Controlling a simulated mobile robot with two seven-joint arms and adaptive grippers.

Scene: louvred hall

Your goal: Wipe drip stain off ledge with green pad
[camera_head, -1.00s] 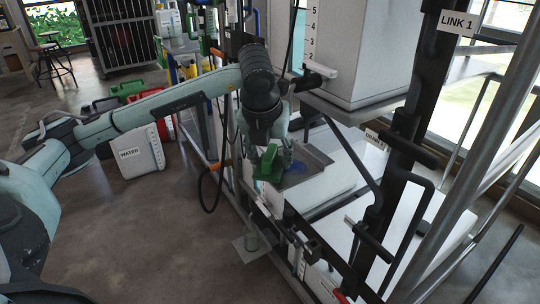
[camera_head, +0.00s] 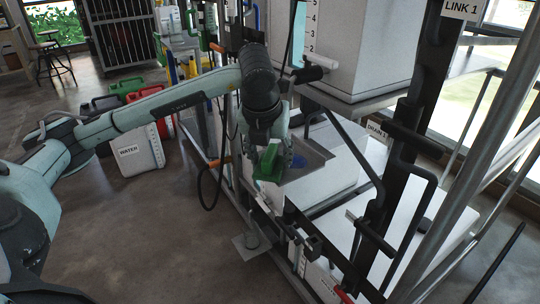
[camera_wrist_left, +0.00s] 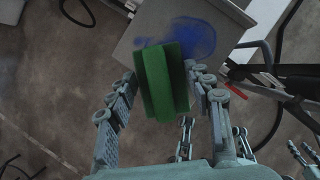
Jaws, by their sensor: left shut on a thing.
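My left gripper (camera_head: 267,160) is shut on the green pad (camera_head: 268,163) at the near left part of the grey metal ledge (camera_head: 318,153). In the left wrist view the pad (camera_wrist_left: 163,82) sits between the fingers of the left gripper (camera_wrist_left: 165,88). The blue drip stain (camera_head: 298,161) shows on the ledge just right of the pad. In the left wrist view the stain (camera_wrist_left: 192,38) spreads beyond the pad's far end, and the pad overlaps its near edge. I cannot tell whether the pad touches the ledge.
A white tank (camera_head: 355,50) stands on a frame above and behind the ledge. Dark metal posts (camera_head: 400,140) and bent handles rise to the right. A white container marked WATER (camera_head: 137,152) stands on the floor at left. Open floor (camera_head: 130,230) lies at lower left.

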